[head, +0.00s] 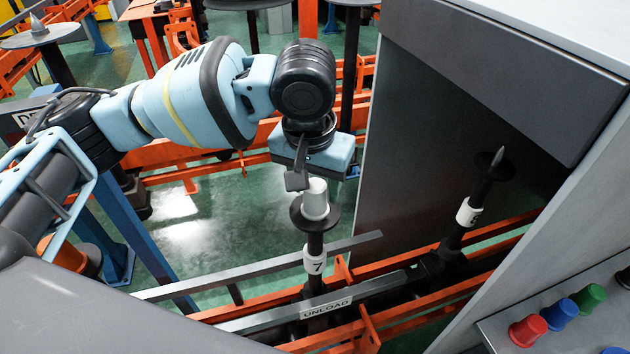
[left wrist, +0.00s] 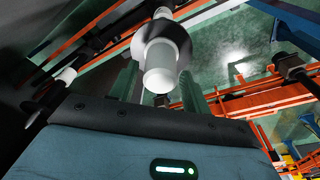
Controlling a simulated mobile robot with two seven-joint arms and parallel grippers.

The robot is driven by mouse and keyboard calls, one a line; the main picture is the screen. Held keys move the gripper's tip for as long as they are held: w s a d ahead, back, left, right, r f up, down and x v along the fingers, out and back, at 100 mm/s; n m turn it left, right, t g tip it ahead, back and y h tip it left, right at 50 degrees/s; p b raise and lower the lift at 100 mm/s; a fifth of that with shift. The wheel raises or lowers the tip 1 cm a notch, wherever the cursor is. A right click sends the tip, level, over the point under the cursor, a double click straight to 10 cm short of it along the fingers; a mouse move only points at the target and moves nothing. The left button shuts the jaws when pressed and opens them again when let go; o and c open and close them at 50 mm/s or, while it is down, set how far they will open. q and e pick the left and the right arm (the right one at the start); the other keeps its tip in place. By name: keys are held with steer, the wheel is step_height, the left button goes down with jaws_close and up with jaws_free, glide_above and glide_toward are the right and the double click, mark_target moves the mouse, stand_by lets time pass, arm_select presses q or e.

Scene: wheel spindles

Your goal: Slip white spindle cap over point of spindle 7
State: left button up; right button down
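Spindle 7 (head: 315,246) stands upright, with a black disc and a white label reading 7. The white spindle cap (head: 315,199) sits upright on the disc, over where the spindle's point would be; the point is hidden. In the left wrist view the cap (left wrist: 161,68) shows end-on in front of the dark disc, with no finger across it. My left gripper (head: 322,180) is just above the cap. One dark finger hangs by the cap's upper left; the other is mostly hidden. It looks open and empty. My right gripper is not in view.
Another spindle (head: 468,212), labelled 5, stands bare-pointed to the right. A grey cabinet (head: 425,130) rises behind it. Red, blue and green caps (head: 528,330) stand on a panel at lower right.

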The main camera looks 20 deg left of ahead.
arm_select(q)
steer(key=shift+o, duration=1)
steer(key=shift+s+r, duration=0.2)
steer(key=shift+r, duration=1.1)
steer(key=shift+s+r, duration=0.2)
steer(key=shift+r, duration=1.05)
steer(key=shift+s+r, duration=0.2)
steer(key=shift+r, duration=1.1)
steer(key=shift+f, duration=0.1)
